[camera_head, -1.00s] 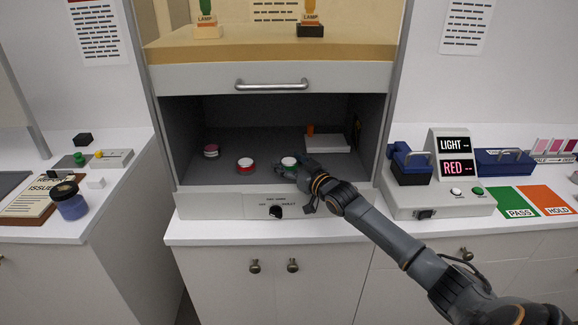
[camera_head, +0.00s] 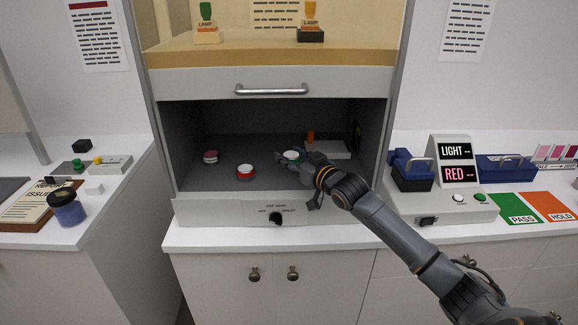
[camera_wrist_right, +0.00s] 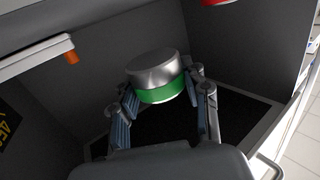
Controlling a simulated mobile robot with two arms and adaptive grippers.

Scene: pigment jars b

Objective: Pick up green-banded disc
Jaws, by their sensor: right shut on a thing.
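The green-banded disc (camera_head: 291,155) has a pale top in the head view. In the right wrist view the green-banded disc (camera_wrist_right: 155,76) shows a silver face above its green band and sits between my two fingers. My right gripper (camera_head: 301,159) is shut on it and appears to hold it a little above the dark cabinet floor. In the wrist view the right gripper's (camera_wrist_right: 163,92) fingers lie on either side of the disc. My left gripper is not in view.
A red-banded disc (camera_head: 246,172) and a darker pink-red disc (camera_head: 211,157) stand to the left on the cabinet floor. A pale block with an orange part (camera_head: 325,148) stands at the back right. The raised sash with its handle (camera_head: 271,89) hangs above the opening.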

